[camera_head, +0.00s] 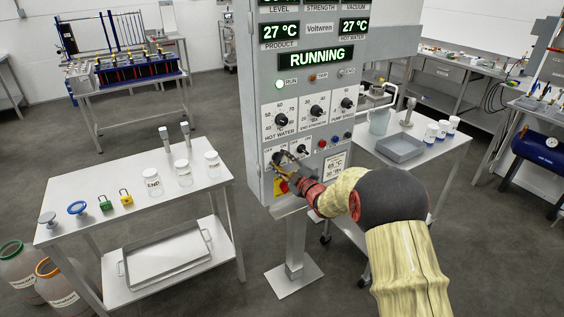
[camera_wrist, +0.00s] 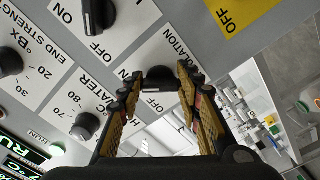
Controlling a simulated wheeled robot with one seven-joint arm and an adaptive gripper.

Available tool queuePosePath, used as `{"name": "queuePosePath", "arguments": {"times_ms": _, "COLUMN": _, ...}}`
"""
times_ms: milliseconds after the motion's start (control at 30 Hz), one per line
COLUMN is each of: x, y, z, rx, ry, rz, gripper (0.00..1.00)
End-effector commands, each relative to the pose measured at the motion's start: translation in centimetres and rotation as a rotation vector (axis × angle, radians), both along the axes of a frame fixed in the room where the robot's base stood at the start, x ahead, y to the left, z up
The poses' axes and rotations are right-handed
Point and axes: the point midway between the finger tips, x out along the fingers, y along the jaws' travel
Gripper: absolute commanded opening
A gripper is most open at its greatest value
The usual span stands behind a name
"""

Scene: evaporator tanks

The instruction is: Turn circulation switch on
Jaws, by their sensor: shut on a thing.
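The circulation switch is a black knob (camera_wrist: 158,75) on a white plate whose label reads partly "...LATION" in the wrist view. My gripper (camera_wrist: 161,82) has its two fingers on either side of the knob and is shut on it. The knob's exact pointing is hard to tell. A second black switch (camera_wrist: 97,15) with ON and OFF marks is beside it; it also shows in the head view (camera_head: 302,149).
The cabinet display (camera_head: 316,57) reads RUNNING, and the green RUN lamp (camera_head: 280,84) is lit. Dials, including the hot water dial (camera_head: 281,107), sit above my gripper. A yellow OFF plate (camera_wrist: 240,12) is close by. A white table (camera_head: 140,215) with jars stands left.

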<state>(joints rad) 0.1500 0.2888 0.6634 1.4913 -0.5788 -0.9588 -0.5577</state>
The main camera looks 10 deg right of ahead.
Motion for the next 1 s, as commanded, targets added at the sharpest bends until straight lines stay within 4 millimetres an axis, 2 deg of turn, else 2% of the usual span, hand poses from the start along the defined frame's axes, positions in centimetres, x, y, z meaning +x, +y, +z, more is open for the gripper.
{"name": "queuePosePath", "arguments": {"times_ms": 333, "x": 0.0, "y": -0.02, "z": -0.15, "rx": 0.122, "ry": 0.041, "rz": -0.002, "gripper": 0.09}}
{"name": "queuePosePath", "arguments": {"times_ms": 867, "x": -0.03, "y": -0.01, "z": -0.21, "rx": 0.141, "ry": 0.048, "rz": -0.001, "gripper": 0.09}}
{"name": "queuePosePath", "arguments": {"times_ms": 900, "x": -0.03, "y": -0.01, "z": -0.21, "rx": 0.141, "ry": 0.048, "rz": -0.001, "gripper": 0.37}}
{"name": "queuePosePath", "arguments": {"times_ms": 1000, "x": -0.02, "y": 0.01, "z": -0.19, "rx": 0.14, "ry": 0.048, "rz": -0.001, "gripper": 0.42}}
